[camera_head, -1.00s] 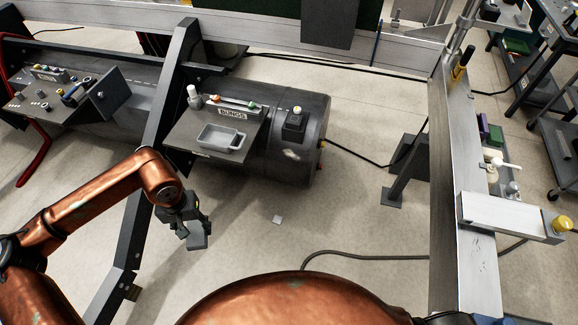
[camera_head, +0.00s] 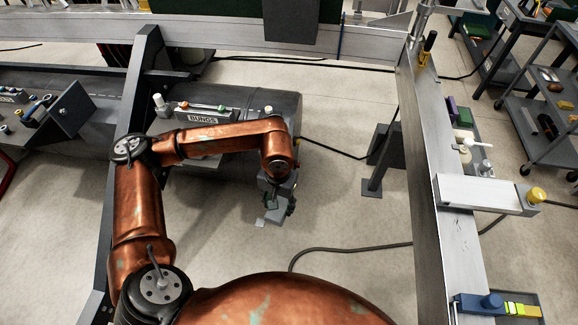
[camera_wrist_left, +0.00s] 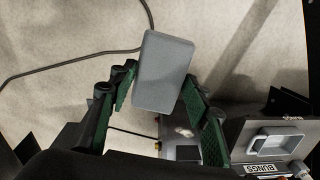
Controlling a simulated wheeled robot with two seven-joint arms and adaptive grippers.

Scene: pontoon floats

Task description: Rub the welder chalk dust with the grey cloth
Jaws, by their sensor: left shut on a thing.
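The grey cloth shows as a flat grey block (camera_wrist_left: 163,70) held between the green-padded fingers of my left gripper (camera_wrist_left: 160,105) in the left wrist view. In the head view my left gripper (camera_head: 276,200) points down in front of the dark float, with the grey cloth (camera_head: 275,216) at its tips. My right gripper is out of view.
A bungs shelf (camera_head: 203,119) with bottle and small parts sits on the float; its tray (camera_wrist_left: 272,142) shows in the wrist view. A dark post (camera_head: 385,160) and metal rail (camera_head: 425,190) stand right.

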